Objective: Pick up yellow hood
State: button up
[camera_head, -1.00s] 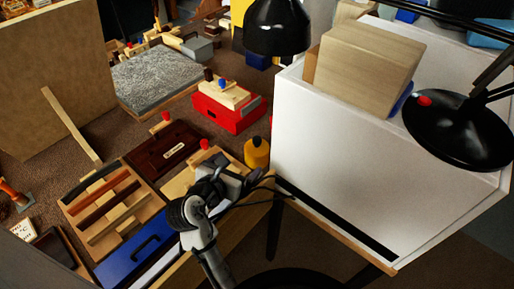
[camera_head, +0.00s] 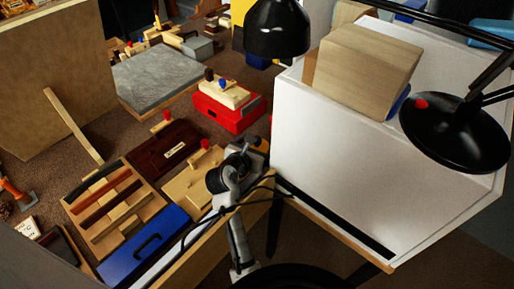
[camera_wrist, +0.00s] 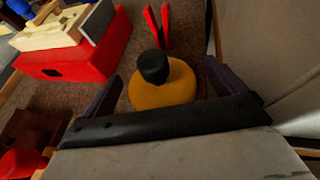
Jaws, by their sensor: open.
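The yellow hood (camera_wrist: 165,92) is a rounded yellow body with a black knob on top. In the wrist view it sits between the two dark fingers of my gripper (camera_wrist: 163,72), which are apart, with a gap on both sides. In the head view only a bit of the yellow hood (camera_head: 263,144) shows beside the white cabinet; my gripper (camera_head: 252,152) and wrist cover the rest of it. I cannot tell how far down the fingers reach.
A red box (camera_head: 228,111) with a wooden block on it stands behind. The white cabinet (camera_head: 340,170) rises close on the right. A wooden rack (camera_head: 115,210) and a blue box (camera_head: 145,245) lie to the left. Red-handled pliers (camera_wrist: 157,28) lie beyond the hood.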

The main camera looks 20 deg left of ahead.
jog(key=shift+w, duration=0.1)
jog(key=shift+c, duration=0.3)
jog(key=c, duration=1.1)
